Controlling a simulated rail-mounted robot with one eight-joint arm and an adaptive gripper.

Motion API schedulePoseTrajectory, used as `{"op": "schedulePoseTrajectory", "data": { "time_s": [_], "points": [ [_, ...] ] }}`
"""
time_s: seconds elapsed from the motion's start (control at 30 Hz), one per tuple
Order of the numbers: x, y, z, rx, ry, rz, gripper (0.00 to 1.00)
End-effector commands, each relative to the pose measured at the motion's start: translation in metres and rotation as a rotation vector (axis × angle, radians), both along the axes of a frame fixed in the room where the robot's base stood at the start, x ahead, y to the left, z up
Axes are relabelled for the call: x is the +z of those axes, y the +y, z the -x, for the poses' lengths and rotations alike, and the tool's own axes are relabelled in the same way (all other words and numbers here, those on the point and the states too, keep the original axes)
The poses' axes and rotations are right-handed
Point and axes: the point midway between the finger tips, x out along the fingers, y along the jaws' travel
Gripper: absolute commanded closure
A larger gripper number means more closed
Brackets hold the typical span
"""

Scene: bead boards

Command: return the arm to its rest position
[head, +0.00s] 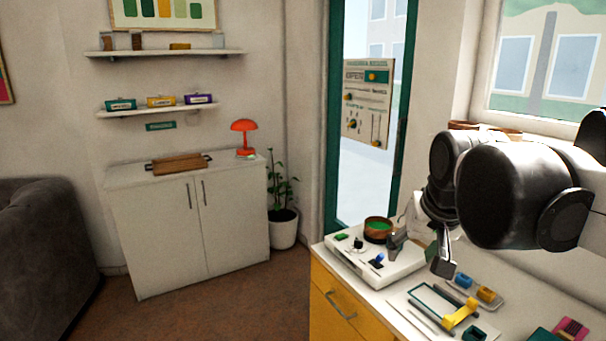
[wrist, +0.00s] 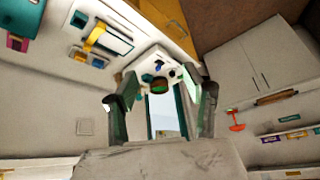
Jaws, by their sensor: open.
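My arm reaches in from the right of the head view. The view there is turned over, with the counter at the top. The fingers look clear of the things on the counter.
A white board (head: 352,262) on the counter holds blue and dark pieces. A white cabinet (head: 150,245) stands left; floor between is clear.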

Motion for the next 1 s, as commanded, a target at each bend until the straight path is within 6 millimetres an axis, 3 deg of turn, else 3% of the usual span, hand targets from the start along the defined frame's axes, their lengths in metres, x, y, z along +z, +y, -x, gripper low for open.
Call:
{"op": "schedulePoseTrajectory", "data": {
  "time_s": [0.03, 0.3, 0.5, 0.83, 1.0],
  "points": [
    [-0.009, 0.000, 0.017, 0.005, -0.012, 0.003, 0.54],
    [-0.057, 0.000, 0.088, 0.039, -0.082, 0.023, 0.54],
    [-0.088, 0.000, 0.122, 0.056, -0.119, 0.034, 0.54],
    [-0.111, 0.000, 0.133, 0.064, -0.134, 0.040, 0.54],
    [-0.140, 0.000, 0.133, 0.064, -0.133, 0.039, 0.54]
  ]
}}
